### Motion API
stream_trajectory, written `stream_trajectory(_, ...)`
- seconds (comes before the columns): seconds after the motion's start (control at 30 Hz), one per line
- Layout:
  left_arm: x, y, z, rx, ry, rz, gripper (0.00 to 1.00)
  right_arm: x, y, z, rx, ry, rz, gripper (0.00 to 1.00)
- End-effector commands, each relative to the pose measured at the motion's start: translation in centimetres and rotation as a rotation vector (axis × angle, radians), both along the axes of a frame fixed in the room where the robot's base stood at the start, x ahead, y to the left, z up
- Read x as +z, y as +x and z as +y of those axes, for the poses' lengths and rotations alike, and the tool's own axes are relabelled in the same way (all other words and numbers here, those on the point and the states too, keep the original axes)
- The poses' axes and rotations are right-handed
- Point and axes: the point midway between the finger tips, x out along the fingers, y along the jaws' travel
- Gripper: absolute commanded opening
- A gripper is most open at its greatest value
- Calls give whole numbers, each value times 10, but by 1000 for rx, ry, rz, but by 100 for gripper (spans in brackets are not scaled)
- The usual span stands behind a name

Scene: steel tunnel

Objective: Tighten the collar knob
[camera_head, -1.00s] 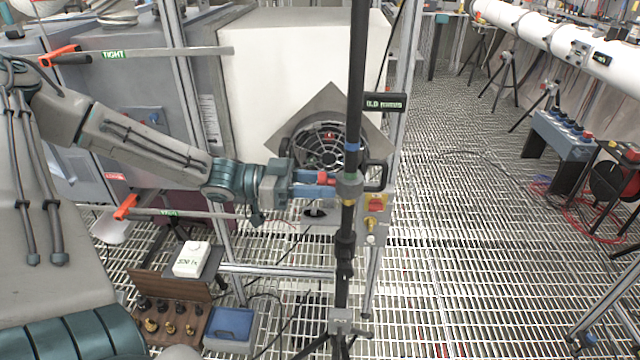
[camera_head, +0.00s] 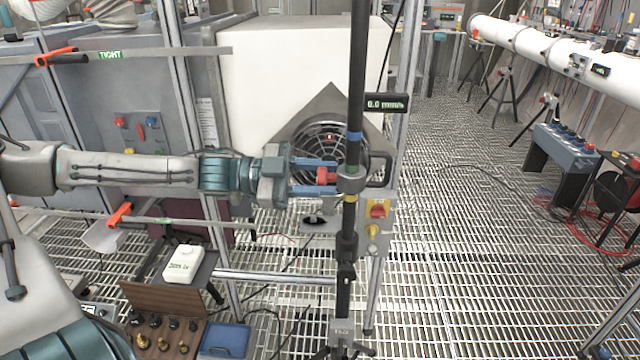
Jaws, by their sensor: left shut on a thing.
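The collar (camera_head: 351,179) is a grey ring around an upright black pole (camera_head: 356,75), with a black loop handle (camera_head: 378,172) on its right side. The red collar knob (camera_head: 325,175) sticks out from the collar's left. My left gripper (camera_head: 322,176) comes in level from the left with its blue fingers shut on the red knob, one finger above it and one below. The fingers hide part of the knob. My right gripper is not in view.
A small display (camera_head: 386,103) hangs on the pole's right, and a round fan grille (camera_head: 325,145) is behind it. A yellow switch box (camera_head: 377,210) is below right. Two horizontal bars with orange handles run above and below my arm.

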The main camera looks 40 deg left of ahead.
Motion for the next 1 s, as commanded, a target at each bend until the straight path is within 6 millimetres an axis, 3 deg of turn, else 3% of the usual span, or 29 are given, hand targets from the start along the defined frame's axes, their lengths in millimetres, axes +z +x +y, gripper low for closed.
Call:
stream_trajectory(0.7,0,0,0,1,48,-76,12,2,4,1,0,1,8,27)
stream_trajectory(0.73,0,0,0,1,48,-76,36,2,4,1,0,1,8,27)
stream_trajectory(0.83,0,0,0,1,47,-75,56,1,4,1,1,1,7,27)
stream_trajectory(1.0,0,0,0,0,47,-76,56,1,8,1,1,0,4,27)
